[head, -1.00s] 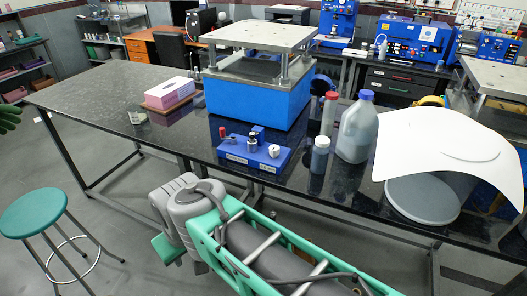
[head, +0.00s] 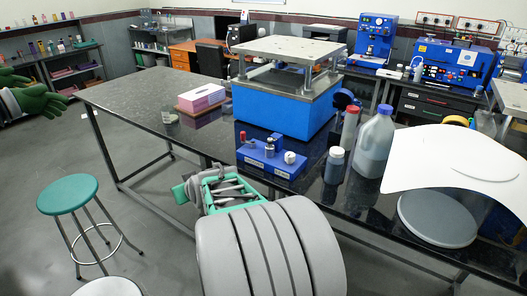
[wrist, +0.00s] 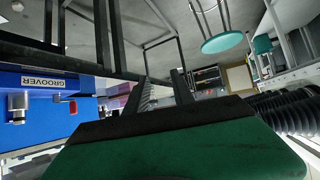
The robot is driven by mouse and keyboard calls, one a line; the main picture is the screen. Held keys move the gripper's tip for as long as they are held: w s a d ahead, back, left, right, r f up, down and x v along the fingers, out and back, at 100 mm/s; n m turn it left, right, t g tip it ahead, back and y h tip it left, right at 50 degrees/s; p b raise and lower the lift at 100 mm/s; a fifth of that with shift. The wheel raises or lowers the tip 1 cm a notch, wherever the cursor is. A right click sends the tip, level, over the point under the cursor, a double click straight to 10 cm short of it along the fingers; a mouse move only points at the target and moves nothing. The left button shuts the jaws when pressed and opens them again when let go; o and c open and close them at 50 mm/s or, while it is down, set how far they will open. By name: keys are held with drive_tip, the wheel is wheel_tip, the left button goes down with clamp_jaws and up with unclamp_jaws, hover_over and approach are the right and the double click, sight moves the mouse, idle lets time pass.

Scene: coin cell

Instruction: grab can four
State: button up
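I cannot make out a can marked four in either view. Small containers stand on the black bench: a dark bottle with a blue-grey lid (head: 333,168), a grey bottle with a red cap (head: 349,130) and a translucent jug with a blue cap (head: 374,145). My gripper (wrist: 165,90) shows two dark fingers held apart in the wrist view, with nothing seen between them. In the head view my arm's green end is at the bench's front edge, left of and below the blue groover unit; the fingertips are not clear there.
The blue groover unit (head: 268,160) sits near the bench's front edge and shows close at left in the wrist view (wrist: 50,105). A large blue press (head: 285,105), pink box (head: 201,96) and white sheet (head: 450,160) occupy the bench. A green stool (head: 68,195) stands left.

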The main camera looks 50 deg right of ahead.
drive_tip(key=d+f+m+t+h, duration=0.1)
drive_tip(key=d+m+t+h, duration=0.15)
drive_tip(key=d, duration=1.05)
drive_tip(key=m+h, duration=0.4)
drive_tip(key=h, duration=0.4)
approach(270, 143)
drive_tip(key=w+d, duration=0.1)
drive_tip(key=d, duration=0.1)
drive_tip(key=shift+y, duration=0.25)
drive_tip(key=p+x, duration=0.1)
drive_tip(key=x, duration=0.5)
drive_tip(key=shift+w+d+r, duration=0.1)
drive_tip(key=shift+w+r, duration=0.05)
drive_tip(key=shift+w, duration=0.2)
drive_tip(key=shift+w+d, duration=0.3)
drive_tip(key=shift+c, duration=0.3)
clamp_jaws()
